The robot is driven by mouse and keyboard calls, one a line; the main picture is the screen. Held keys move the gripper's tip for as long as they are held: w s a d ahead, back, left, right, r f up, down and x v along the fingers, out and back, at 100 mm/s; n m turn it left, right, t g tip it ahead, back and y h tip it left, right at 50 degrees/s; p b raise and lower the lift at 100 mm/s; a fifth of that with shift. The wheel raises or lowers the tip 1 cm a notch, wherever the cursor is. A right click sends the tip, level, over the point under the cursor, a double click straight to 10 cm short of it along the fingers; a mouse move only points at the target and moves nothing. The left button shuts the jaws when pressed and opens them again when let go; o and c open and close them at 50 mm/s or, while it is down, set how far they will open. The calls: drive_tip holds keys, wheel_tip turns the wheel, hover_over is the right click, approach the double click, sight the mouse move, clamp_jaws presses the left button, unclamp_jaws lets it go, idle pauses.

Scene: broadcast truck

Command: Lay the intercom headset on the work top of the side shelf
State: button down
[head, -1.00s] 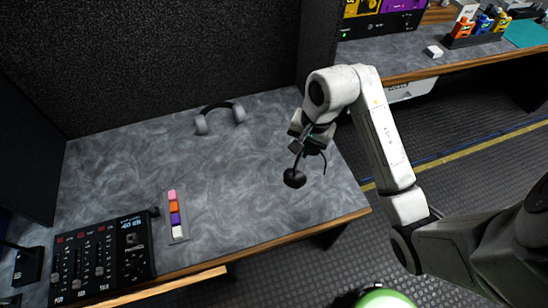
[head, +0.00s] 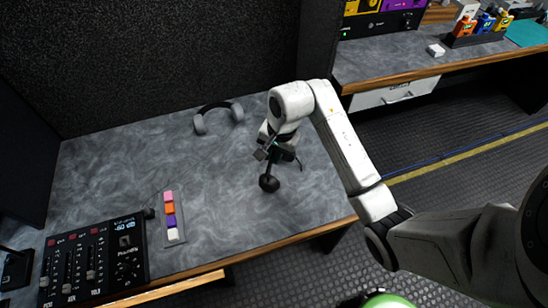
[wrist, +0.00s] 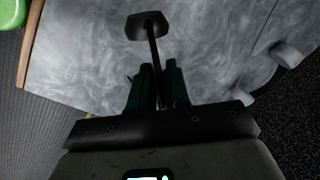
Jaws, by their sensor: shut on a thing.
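The intercom headset (head: 269,184) is dark, with a round pad on a thin stalk and a thin curved piece at the right. My gripper (head: 277,153) is shut on it and holds it over the right part of the grey marbled work top (head: 225,190). In the wrist view the pad (wrist: 147,26) sticks out beyond the fingers (wrist: 157,72), with the work top behind it. The pad hangs low, but I cannot tell how large the gap to the surface is. My fingers hide the gripped part.
Grey headphones (head: 199,124) lie at the back of the work top. A strip of coloured keys (head: 171,218) and a black mixer (head: 92,262) are at the left. A dark wall (head: 150,60) stands behind. The middle is clear. Another bench (head: 385,55) is at the right.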

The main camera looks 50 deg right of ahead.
drive_tip(key=shift+f, duration=1.15)
drive_tip(key=shift+f, duration=0.1)
drive_tip(key=c, duration=1.1)
unclamp_jaws()
wheel_tip(320, 180, up, 12)
drive_tip(key=s+p, duration=0.2)
drive_tip(key=shift+d, duration=0.3)
